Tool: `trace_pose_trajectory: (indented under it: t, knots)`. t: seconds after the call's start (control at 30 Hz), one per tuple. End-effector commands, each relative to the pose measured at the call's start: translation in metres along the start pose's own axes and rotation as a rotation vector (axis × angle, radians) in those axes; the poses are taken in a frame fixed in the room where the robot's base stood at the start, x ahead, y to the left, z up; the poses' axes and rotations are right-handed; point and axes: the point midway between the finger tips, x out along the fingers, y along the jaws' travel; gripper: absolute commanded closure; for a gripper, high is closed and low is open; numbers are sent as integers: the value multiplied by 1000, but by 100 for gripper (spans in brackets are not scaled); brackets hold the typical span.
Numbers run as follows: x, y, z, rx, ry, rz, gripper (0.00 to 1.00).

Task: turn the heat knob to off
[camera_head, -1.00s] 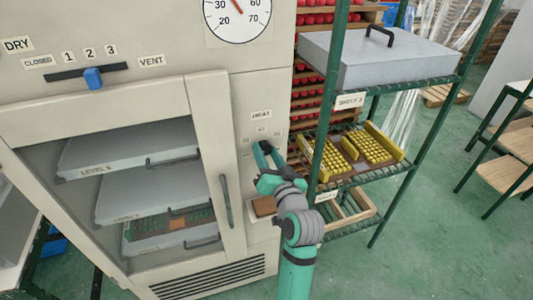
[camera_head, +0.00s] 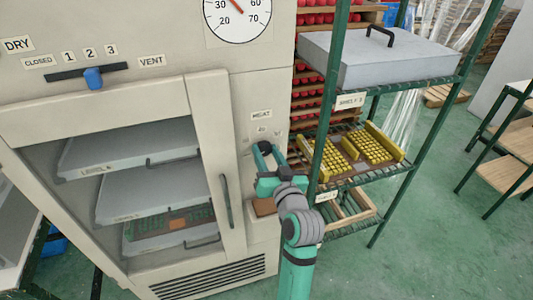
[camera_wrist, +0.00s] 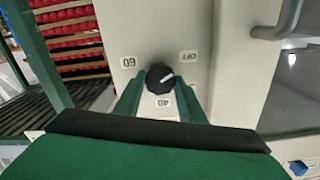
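The heat knob (camera_wrist: 160,77) is black and round with a white pointer mark. It sits on the pale dryer panel among the labels 60, 40 and OFF. Its mark points right in the wrist view, between the 40 label (camera_wrist: 163,101) and the OFF label (camera_wrist: 188,56). My gripper (camera_wrist: 159,92) is open, with one green finger on each side of the knob and visible gaps to it. I cannot tell how deep the fingertips reach. In the head view my gripper (camera_head: 270,153) is just below the HEAT label (camera_head: 261,114) and hides the knob.
The dryer's door handle (camera_head: 226,201) is left of my gripper. A green rack (camera_head: 324,110) stands close on the right, with a grey lidded tray (camera_head: 380,55) and yellow trays (camera_head: 366,145). A blue slider (camera_head: 93,77) sits at the dryer's upper left.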

Motion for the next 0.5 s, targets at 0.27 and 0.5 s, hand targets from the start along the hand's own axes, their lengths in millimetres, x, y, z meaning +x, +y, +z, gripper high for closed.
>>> trace_pose_trajectory:
  t: [0.27, 0.5]
  knots:
    - [0, 0, 1, 0, -2, 0, 45]
    - [-9, 1, 1, 1, -1, 2, 45]
